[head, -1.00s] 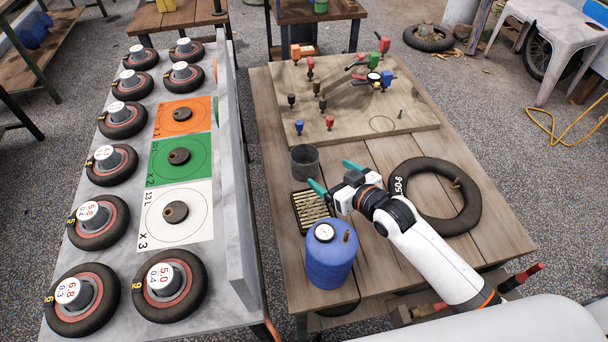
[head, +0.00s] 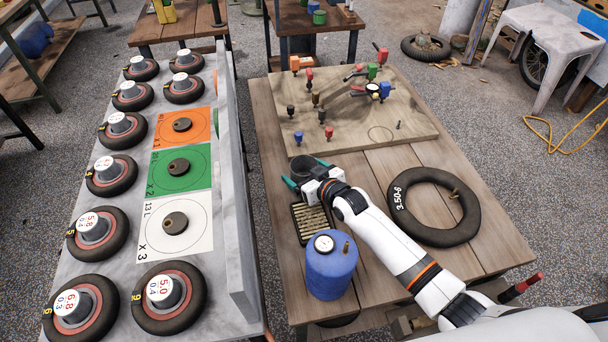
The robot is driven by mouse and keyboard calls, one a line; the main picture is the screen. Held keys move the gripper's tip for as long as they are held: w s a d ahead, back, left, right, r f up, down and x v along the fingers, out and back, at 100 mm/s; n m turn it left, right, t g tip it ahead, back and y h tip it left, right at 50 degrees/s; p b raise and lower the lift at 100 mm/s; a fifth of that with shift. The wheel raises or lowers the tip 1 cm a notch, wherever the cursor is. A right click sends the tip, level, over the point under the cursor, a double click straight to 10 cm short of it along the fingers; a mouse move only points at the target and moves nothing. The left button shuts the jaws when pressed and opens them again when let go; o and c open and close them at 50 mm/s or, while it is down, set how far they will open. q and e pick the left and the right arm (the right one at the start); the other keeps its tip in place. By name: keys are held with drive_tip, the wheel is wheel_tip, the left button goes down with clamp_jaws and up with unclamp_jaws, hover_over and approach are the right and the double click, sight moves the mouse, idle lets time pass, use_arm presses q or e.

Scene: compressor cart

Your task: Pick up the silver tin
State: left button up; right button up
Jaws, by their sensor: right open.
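The silver tin (head: 301,163), a dark grey open-topped metal cup, stands upright on the wooden table near its left edge. My right gripper (head: 304,172) is open beside the near side of the tin. One teal fingertip shows at the tin's lower left and the other at its upper right. The gripper hides the tin's lower right part, and I cannot tell whether the fingers touch it. My left gripper is not in view.
A blue tank with a gauge (head: 331,266) and a tray of small brass pieces (head: 313,221) stand close in front. A black tyre (head: 434,235) lies to the right. A board with coloured fittings (head: 350,115) lies behind. A grey bench (head: 235,230) runs along the left.

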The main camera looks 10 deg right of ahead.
drive_tip(key=shift+w+a, duration=0.1)
drive_tip(key=shift+w, duration=0.1)
drive_tip(key=c, duration=1.1)
drive_tip(key=shift+o, duration=0.2)
